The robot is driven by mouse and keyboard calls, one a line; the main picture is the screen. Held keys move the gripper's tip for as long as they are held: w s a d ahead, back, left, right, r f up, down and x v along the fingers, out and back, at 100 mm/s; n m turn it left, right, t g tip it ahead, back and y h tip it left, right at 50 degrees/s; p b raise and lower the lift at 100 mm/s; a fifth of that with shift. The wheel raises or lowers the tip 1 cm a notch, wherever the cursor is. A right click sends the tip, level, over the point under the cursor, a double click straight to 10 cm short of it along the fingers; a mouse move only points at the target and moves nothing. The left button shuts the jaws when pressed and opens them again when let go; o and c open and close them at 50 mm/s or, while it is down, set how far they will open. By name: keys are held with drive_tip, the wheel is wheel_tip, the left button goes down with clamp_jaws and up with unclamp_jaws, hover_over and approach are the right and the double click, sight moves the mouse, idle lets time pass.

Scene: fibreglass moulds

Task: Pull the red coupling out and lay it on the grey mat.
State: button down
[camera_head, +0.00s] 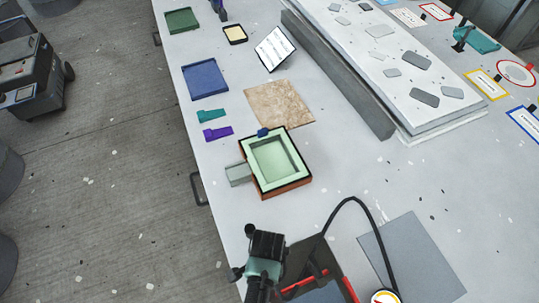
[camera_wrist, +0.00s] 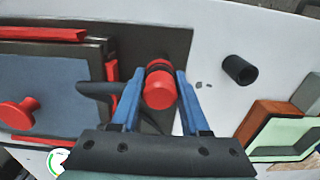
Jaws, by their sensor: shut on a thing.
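The red coupling (camera_wrist: 160,94) is between the two blue fingers of my gripper (camera_wrist: 158,100) in the wrist view, which are shut on it. A black ring or fitting shows just behind the coupling; whether the coupling is still seated in it I cannot tell. My gripper's dark body (camera_head: 266,246) shows at the lower middle of the head view, beside the dark box; its fingers and the coupling are hidden there. The grey mat (camera_head: 412,255) lies flat and bare at lower right, apart from my gripper.
The dark box with red bars (camera_head: 318,268) and a red knob (camera_wrist: 17,114) stands beside my gripper. A black hose (camera_head: 352,203) arches from it to a round gauge (camera_head: 386,297), near the mat. A black cylinder (camera_wrist: 240,70) and a green mould (camera_head: 306,180) stand close by.

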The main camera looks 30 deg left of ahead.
drive_tip(key=shift+r, duration=0.15)
drive_tip(key=shift+r+p, duration=2.9)
drive_tip(key=shift+p, duration=0.15)
